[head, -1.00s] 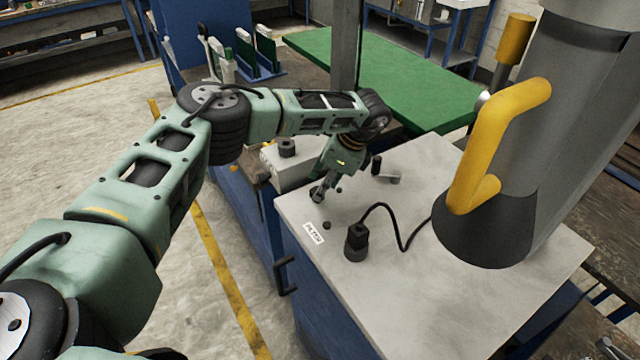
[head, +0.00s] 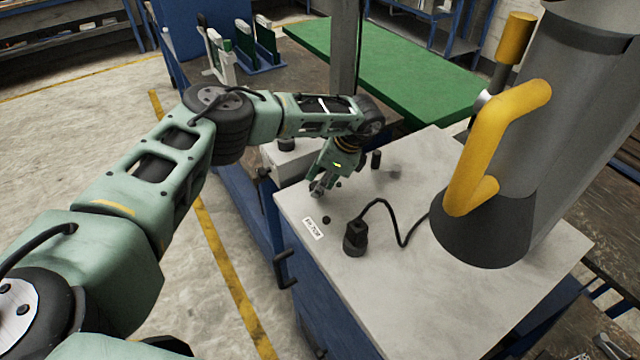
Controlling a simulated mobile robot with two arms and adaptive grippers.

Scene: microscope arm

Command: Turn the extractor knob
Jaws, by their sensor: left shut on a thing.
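My left gripper (head: 320,188) reaches down at the left back part of a pale bench top (head: 400,180), behind a small white label (head: 313,229). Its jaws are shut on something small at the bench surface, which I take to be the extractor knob. The jaws hide the knob almost wholly, so its angle cannot be told. A small dark round piece (head: 326,220) sits apart from the gripper, beside the label. My right gripper is not in view.
A black plug (head: 355,240) with a looping cable stands in front of the gripper. A short black post (head: 376,160) stands to its right. A big grey column with a yellow handle (head: 470,170) fills the right. A green mat (head: 390,80) lies behind.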

